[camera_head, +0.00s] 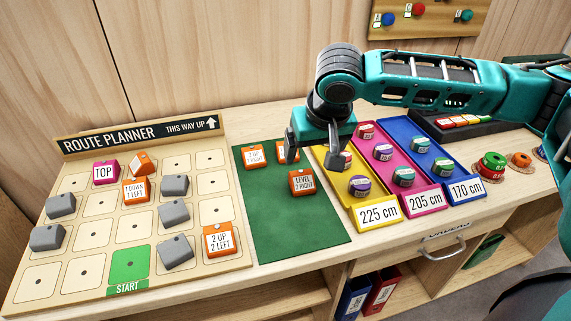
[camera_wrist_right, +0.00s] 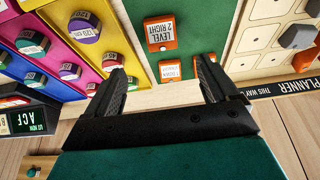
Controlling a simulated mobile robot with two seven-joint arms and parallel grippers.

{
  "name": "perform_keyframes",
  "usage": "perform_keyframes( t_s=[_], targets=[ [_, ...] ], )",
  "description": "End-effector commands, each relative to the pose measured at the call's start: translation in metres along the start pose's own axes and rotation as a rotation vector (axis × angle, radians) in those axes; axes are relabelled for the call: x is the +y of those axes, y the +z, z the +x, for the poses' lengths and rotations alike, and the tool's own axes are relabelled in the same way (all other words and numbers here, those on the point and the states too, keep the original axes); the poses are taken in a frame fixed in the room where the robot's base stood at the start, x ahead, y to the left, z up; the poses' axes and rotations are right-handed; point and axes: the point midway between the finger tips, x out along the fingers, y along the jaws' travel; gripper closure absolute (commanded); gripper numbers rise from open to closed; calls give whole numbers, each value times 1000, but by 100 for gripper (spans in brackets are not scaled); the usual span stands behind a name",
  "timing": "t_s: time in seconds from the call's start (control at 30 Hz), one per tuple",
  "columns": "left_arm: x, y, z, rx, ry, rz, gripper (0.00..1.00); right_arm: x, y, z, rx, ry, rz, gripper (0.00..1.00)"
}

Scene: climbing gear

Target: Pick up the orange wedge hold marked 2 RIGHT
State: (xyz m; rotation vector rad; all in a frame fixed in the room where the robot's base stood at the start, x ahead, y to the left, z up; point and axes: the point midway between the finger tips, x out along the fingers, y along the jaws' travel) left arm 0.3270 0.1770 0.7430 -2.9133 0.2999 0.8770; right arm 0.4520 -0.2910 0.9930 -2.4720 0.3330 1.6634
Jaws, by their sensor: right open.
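The orange hold marked LEVEL 2 RIGHT (camera_head: 302,183) lies on the green mat (camera_head: 285,232), near the mat's right edge. It also shows upside down near the top of the right wrist view (camera_wrist_right: 160,34). Two more orange holds lie behind it on the mat: one with a small label (camera_head: 254,156) and one partly hidden by my right gripper (camera_head: 281,153). My right gripper (camera_head: 312,154) is open and empty, above the back right of the mat. Its black fingers (camera_wrist_right: 160,76) are apart in the wrist view, with an orange hold partly visible between them. My left gripper is not in view.
The route planner board (camera_head: 97,208) at left carries grey blocks, a magenta TOP hold (camera_head: 105,171) and orange holds. Yellow (camera_head: 353,203), magenta (camera_head: 401,191) and blue (camera_head: 444,176) trays with round holds stand close right of the mat. The mat's front is clear.

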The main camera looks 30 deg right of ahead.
Motion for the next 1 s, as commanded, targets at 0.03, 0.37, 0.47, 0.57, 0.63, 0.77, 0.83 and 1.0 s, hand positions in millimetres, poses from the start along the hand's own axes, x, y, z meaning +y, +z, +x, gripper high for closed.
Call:
perform_keyframes(
  t_s=[0.03, 0.37, 0.47, 0.57, 0.63, 0.77, 0.83, 1.0],
  targets=[
    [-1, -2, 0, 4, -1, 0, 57, 3, -2, -2, 2, 3, 13, 13],
    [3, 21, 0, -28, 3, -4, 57, 4, -2, 44, -2, 6, 25, 13],
    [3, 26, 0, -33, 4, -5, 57, 4, -2, 60, -1, 5, 24, 13],
    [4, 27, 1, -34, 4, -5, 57, 4, -2, 71, 1, 4, 23, 13],
    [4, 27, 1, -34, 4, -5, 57, 4, -2, 74, 1, 4, 23, 13],
    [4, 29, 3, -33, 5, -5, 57, 2, -2, 86, 0, 4, 22, 13],
    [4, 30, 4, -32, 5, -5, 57, 0, -1, 96, 1, 5, 20, 13],
    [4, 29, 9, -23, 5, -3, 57, -2, 0, 120, 2, 5, 22, 13]
  ],
)
